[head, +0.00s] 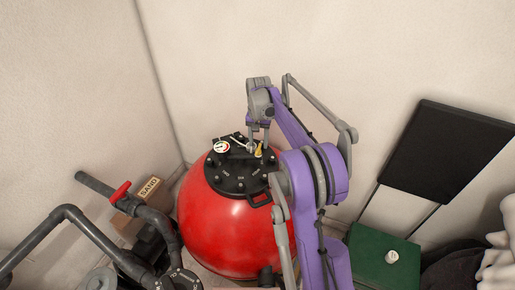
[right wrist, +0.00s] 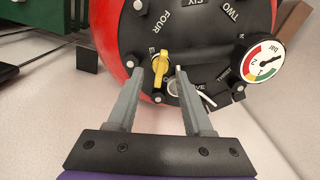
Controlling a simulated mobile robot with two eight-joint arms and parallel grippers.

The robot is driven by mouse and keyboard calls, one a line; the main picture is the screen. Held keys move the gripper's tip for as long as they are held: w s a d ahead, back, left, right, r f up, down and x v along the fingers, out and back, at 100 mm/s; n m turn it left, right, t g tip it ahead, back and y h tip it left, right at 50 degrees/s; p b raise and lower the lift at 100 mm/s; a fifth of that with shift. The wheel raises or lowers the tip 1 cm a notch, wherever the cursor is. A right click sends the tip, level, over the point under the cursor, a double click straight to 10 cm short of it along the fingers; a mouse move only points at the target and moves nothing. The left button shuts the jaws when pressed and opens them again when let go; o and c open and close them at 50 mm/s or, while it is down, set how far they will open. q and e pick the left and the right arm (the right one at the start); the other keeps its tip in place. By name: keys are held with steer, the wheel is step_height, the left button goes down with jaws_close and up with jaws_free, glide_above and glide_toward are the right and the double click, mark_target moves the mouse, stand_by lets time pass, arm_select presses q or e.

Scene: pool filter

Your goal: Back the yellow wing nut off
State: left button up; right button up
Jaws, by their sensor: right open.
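The yellow wing nut (head: 259,150) sits on the black lid (head: 232,178) of the red filter tank (head: 225,228), near the lid's rim. In the right wrist view the wing nut (right wrist: 160,62) shows as a yellow bar on a bolt, just past the left fingertip. My right gripper (right wrist: 157,72) is open, its two grey fingers spread and empty, with the nut left of the gap's middle. In the head view the right gripper (head: 258,138) hangs over the lid close to the nut. My left gripper is not in view.
A pressure gauge (head: 221,147) stands on the lid, with several black knobs around the rim. A grey pipe with a red valve handle (head: 120,192) and a sand box (head: 148,188) are at left. A green box (head: 380,262) stands at right. Walls rise close behind.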

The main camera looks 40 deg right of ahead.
steer(key=shift+f, duration=0.1)
steer(key=shift+f+b, duration=0.6)
steer(key=shift+f, duration=0.6)
jaws_close()
stand_by(0.6)
jaws_free()
stand_by(0.3)
